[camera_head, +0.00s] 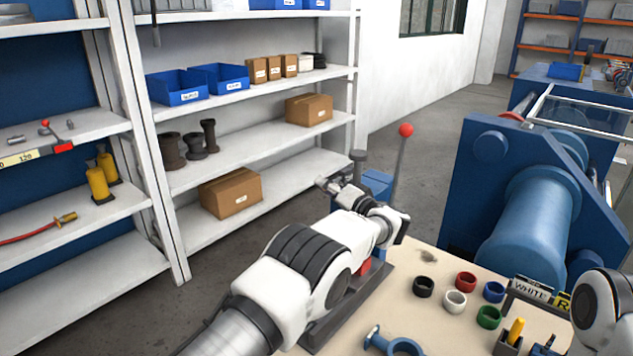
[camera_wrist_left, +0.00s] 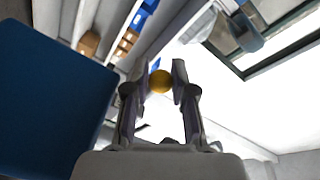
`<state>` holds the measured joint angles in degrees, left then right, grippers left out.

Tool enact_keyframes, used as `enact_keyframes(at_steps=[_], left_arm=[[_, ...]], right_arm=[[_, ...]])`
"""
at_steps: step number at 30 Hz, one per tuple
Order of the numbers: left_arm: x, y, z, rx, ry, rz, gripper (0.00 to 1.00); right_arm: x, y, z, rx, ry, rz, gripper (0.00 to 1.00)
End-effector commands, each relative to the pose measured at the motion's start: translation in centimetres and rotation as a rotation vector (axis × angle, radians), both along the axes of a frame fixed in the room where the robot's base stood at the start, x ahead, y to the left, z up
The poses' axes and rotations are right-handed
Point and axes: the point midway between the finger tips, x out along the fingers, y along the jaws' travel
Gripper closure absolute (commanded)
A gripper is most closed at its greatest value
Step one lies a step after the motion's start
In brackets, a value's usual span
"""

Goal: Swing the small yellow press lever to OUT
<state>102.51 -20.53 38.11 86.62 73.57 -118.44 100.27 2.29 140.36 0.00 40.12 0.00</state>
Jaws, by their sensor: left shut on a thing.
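The yellow round knob (camera_wrist_left: 160,81) of the small lever sits between the two fingertips of my left gripper (camera_wrist_left: 161,84) in the left wrist view. The fingers are closed on its sides. In the head view my left gripper (camera_head: 338,187) is at the far end of my left arm, beside a blue machine block (camera_head: 375,184). The yellow knob and the lever's shaft are hidden there, and no OUT mark can be read. My right gripper is out of view; only part of my right arm shows at the right edge.
A tall lever with a red ball (camera_head: 406,130) stands just right of my left gripper. The bench (camera_head: 440,331) holds several coloured rings and a blue valve part (camera_head: 396,343). A large blue machine (camera_head: 535,210) stands at right, white shelves (camera_head: 262,134) at left.

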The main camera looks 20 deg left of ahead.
Motion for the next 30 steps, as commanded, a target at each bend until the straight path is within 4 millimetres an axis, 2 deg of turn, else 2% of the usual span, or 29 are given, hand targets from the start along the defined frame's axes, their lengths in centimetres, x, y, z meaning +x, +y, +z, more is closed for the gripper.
enact_keyframes(at_steps=[4,16,17,18,19,30], left_arm=[[-0.33,-0.81,0.28,0.000,-0.005,0.012,1.00],[-0.40,-0.93,0.45,0.001,-0.008,0.016,1.00],[-0.39,-0.93,0.46,0.001,-0.008,0.015,0.72],[-0.39,-0.93,0.46,0.001,-0.008,0.016,0.58],[-0.41,-0.92,0.45,0.001,-0.008,0.016,0.49],[-0.47,-0.83,0.12,0.001,-0.003,0.018,0.49]], right_arm=[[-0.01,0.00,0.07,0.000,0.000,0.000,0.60],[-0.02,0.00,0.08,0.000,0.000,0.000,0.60],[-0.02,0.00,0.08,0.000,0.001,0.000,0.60],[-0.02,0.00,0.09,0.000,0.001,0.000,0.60],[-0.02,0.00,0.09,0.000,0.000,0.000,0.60],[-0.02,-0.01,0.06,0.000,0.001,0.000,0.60]])
